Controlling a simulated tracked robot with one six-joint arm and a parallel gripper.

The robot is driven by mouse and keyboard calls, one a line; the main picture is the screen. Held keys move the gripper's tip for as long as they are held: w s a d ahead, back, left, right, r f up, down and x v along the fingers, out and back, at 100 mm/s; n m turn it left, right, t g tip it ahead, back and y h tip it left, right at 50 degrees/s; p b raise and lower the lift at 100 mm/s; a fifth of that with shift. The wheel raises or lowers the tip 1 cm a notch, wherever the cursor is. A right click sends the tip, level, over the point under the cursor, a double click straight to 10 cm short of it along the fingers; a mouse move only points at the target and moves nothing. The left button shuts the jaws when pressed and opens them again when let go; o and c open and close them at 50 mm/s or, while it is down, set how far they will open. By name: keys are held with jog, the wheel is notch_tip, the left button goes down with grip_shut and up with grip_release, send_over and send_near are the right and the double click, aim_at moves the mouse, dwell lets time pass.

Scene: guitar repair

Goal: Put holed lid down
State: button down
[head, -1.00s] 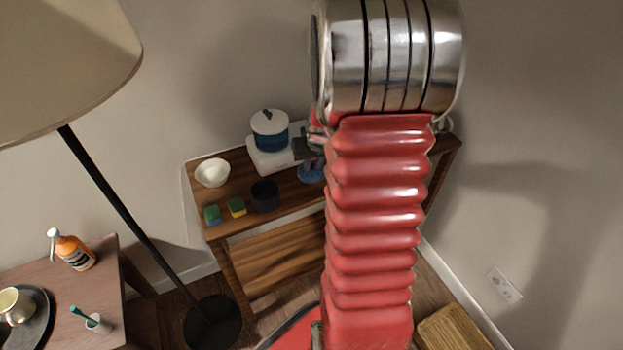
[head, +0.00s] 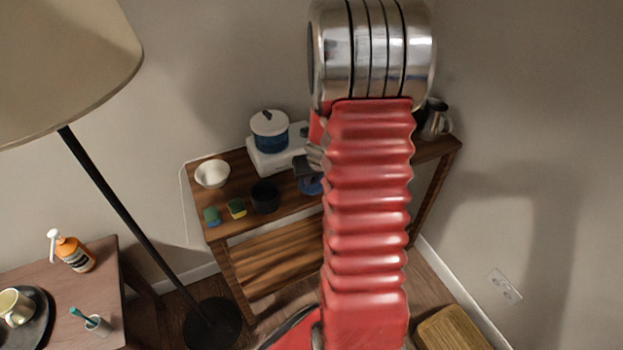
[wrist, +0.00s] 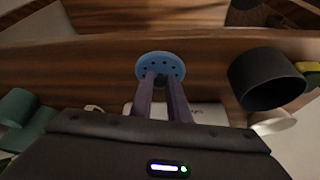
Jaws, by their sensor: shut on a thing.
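The holed lid (wrist: 160,66) is a blue disc with small holes around a dark centre knob. In the wrist view it is at the ends of my purple fingers. My gripper (wrist: 166,84) is shut on its knob. In the head view the lid (head: 313,187) shows partly, below my dark gripper (head: 307,172) and left of my red arm, which hides the rest. The lid is over the wooden console table (head: 236,159), near its front edge. I cannot tell whether it touches the top.
A black cup (head: 265,196) stands left of the lid. A white stove (head: 272,161) with a blue pot (head: 271,137) is behind. A metal jug (head: 437,121) stands at the right end.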

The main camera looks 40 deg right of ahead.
jog(key=c, duration=1.7)
grip_release()
jog(key=shift+v, duration=0.8)
jog(key=v, duration=1)
jog(key=shift+s+r, duration=0.15)
jog(key=shift+r, duration=0.1)
